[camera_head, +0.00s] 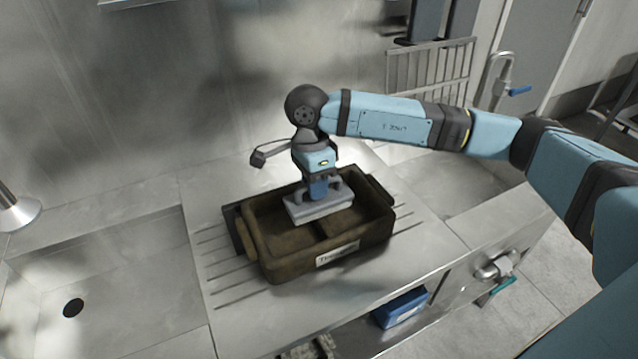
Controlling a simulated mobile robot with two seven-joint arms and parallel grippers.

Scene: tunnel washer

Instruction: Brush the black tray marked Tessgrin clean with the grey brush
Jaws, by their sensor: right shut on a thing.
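The black tray (279,265) sits on the ribbed steel counter and looks coated in brown dirt, inside and on its walls. A pale label (337,254) is on its front wall; its lettering is too small to read fully. The grey brush (319,207) is held level, over or inside the tray's back middle part; I cannot tell if it touches the floor. My right gripper (319,190) points down and is shut on the grey brush from above. The gripper and brush hide part of the tray's back wall and interior. My left gripper does not show.
A sink basin with a round drain (73,308) lies at the left. Another basin (450,185) lies right of the tray. A blue box (400,307) sits on a shelf under the counter.

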